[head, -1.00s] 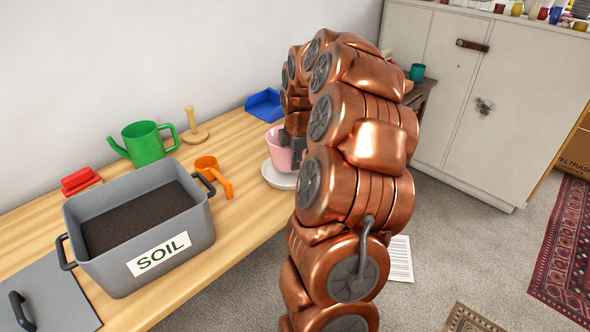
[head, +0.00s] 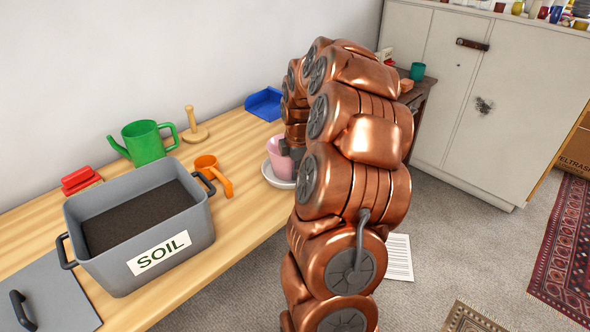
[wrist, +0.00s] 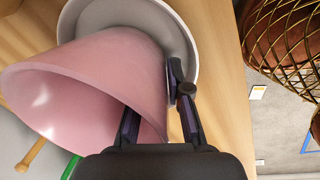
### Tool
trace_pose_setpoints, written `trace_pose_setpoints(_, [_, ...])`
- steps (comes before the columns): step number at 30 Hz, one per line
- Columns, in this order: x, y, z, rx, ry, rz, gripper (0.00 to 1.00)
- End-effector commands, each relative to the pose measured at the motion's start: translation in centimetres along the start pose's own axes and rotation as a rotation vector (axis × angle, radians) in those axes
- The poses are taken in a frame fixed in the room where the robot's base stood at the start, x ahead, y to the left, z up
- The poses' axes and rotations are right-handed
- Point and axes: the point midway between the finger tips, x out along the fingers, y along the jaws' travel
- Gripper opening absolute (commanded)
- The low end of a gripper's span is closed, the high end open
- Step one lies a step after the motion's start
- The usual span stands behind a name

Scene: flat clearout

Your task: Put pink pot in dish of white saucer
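The pink pot (head: 279,158) is on the white saucer (head: 275,182) near the right edge of the wooden bench, partly hidden by my arm. In the wrist view the pot (wrist: 100,70) has its base over the dish of the saucer (wrist: 185,60) and its open mouth toward the camera's lower left. My gripper (wrist: 155,95) straddles the pot's wall, with one finger at the inner side and the other against the outside. It appears shut on that wall. In the head view my gripper (head: 289,150) is at the pot's rim.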

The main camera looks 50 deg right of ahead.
Motion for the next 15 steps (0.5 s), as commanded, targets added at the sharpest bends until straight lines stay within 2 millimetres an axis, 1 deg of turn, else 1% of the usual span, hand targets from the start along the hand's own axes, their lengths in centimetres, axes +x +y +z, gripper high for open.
trace_pose_setpoints(5, [-0.6, 0.1, 0.0, 0.0, 0.0, 0.001, 0.17])
trace_pose_setpoints(8, [-1.7, 0.2, 0.0, 0.0, -0.001, 0.005, 0.17])
trace_pose_setpoints(11, [-3.5, 0.2, 0.0, -0.001, -0.001, 0.005, 0.17])
trace_pose_setpoints(15, [-6.4, 0.2, 0.0, -0.001, -0.001, 0.006, 0.17])
